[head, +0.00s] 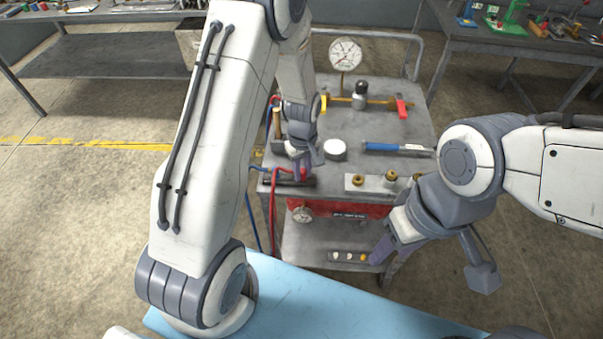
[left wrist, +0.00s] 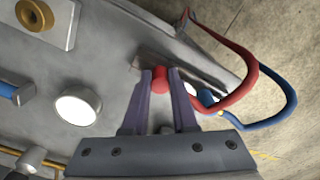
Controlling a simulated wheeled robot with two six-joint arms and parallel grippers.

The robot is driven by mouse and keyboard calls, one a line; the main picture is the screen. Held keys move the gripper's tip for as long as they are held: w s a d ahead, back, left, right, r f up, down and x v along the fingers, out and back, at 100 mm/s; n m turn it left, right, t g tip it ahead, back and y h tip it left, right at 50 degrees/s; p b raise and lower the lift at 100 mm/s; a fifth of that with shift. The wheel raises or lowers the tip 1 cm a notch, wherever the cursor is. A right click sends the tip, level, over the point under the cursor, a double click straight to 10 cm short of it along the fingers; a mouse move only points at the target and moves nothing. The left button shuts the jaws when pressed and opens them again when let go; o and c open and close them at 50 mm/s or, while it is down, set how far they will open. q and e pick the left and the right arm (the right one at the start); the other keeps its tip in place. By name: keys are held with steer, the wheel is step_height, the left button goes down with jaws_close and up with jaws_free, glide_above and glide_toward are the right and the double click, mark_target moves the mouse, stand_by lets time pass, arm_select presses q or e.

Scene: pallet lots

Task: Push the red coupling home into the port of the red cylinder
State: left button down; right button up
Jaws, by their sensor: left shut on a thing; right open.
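The red coupling (left wrist: 160,80) is between the purple fingers of my left gripper (left wrist: 158,92), which is shut on it. In the head view my left gripper (head: 302,174) is low over the cart's near left edge, at a dark rail (head: 272,181). A red hose (left wrist: 243,85) loops away beside the coupling. A red body with a dark label (head: 345,209), likely the red cylinder, lies below the cart top's near edge; its port cannot be made out. My right gripper (head: 432,262) is open and empty, right of the cart's near side.
The cart top (head: 335,115) holds a dial gauge (head: 345,54), a white round cap (head: 335,150), a blue-handled tool (head: 392,147) and a plate (head: 371,185) with brass fittings. A blue hose (left wrist: 270,122) runs near the red one. Workbenches stand behind.

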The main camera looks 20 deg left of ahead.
mark_target(303, 170)
arm_select(q)
steer(key=shift+r, duration=0.1)
steer(key=shift+r, duration=0.6)
step_height(303, 170, up, 3)
steer(key=shift+w+f+b, duration=0.1)
steer(key=shift+b, duration=0.2)
steer(key=s+d+r+b, duration=0.1)
steer(key=s+d+r, duration=0.6)
steer(key=s+d, duration=0.1)
steer(key=shift+s+d, duration=0.2)
steer(key=shift+f, duration=0.15)
steer(key=w+a+f+m, duration=0.3)
steer(key=a+f+m, duration=0.5)
steer(key=m, duration=0.2)
steer(key=shift+w+a, duration=0.2)
